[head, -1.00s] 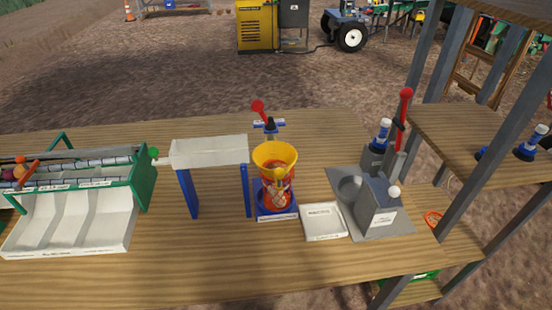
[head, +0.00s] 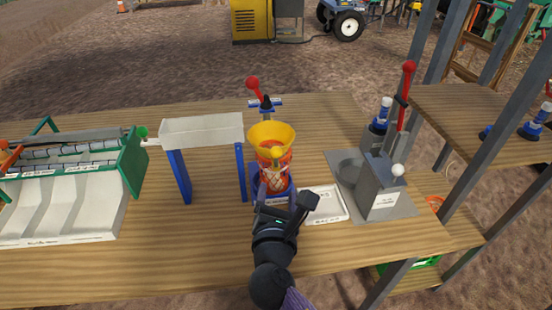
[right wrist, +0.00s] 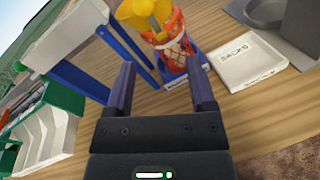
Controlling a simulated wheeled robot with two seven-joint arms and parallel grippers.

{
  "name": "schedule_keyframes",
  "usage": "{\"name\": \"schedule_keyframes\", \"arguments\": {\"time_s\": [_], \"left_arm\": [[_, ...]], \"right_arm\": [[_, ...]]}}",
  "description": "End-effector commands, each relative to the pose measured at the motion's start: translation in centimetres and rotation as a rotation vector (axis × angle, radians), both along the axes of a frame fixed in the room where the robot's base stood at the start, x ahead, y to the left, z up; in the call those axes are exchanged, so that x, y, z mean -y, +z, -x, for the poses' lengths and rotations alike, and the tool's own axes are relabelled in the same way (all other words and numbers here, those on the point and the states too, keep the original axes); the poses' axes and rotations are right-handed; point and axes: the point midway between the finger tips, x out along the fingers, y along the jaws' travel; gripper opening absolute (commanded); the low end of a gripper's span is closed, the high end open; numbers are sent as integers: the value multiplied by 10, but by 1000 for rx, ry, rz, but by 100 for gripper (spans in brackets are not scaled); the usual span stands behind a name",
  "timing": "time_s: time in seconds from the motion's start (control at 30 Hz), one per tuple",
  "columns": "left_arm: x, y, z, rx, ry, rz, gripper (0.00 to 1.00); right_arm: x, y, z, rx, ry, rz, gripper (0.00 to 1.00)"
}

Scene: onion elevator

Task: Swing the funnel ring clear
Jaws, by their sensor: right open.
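The funnel ring (head: 271,135) is a yellow funnel on top of an orange-red net bag (head: 272,172), over a blue stand with a red-knobbed lever (head: 254,84) behind it. A yellow knob (head: 273,152) shows at the funnel's front; funnel and bag also show at the top of the right wrist view (right wrist: 150,12). My right gripper (head: 274,190) is in front of the stand, low by the bag. In the right wrist view its two fingers (right wrist: 163,82) are apart with nothing between them, and the bag is beyond their tips. My left gripper is not in view.
A white tray (head: 326,206) lies right of the stand, beside a grey lever machine (head: 383,190). A white chute (head: 201,130) on blue legs stands at left, near the green roller sorter (head: 128,168). Shelf posts rise at right. The front table strip is mostly clear.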

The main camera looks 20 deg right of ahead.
Motion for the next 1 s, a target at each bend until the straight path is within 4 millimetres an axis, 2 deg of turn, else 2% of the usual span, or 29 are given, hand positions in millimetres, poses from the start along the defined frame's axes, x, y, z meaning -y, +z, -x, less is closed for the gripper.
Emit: {"name": "schedule_keyframes", "arguments": {"time_s": [0.03,0.1,0.17,0.4,0.53,0.7,0.9,0.93,1.0], "left_arm": [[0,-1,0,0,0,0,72],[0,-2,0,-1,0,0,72],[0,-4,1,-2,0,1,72],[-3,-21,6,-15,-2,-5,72],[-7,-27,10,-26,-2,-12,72],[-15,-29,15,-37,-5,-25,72],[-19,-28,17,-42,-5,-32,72],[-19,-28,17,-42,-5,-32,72],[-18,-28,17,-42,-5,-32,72]], "right_arm": [[-3,11,-4,10,9,94,70],[-4,20,-10,16,14,173,70],[0,21,-18,16,14,189,70],[24,18,-70,13,13,184,70],[32,18,-87,13,14,184,70],[36,20,-96,11,14,182,70],[37,21,-96,11,14,181,70],[37,20,-96,11,14,181,68],[36,20,-96,11,14,181,54]]}}
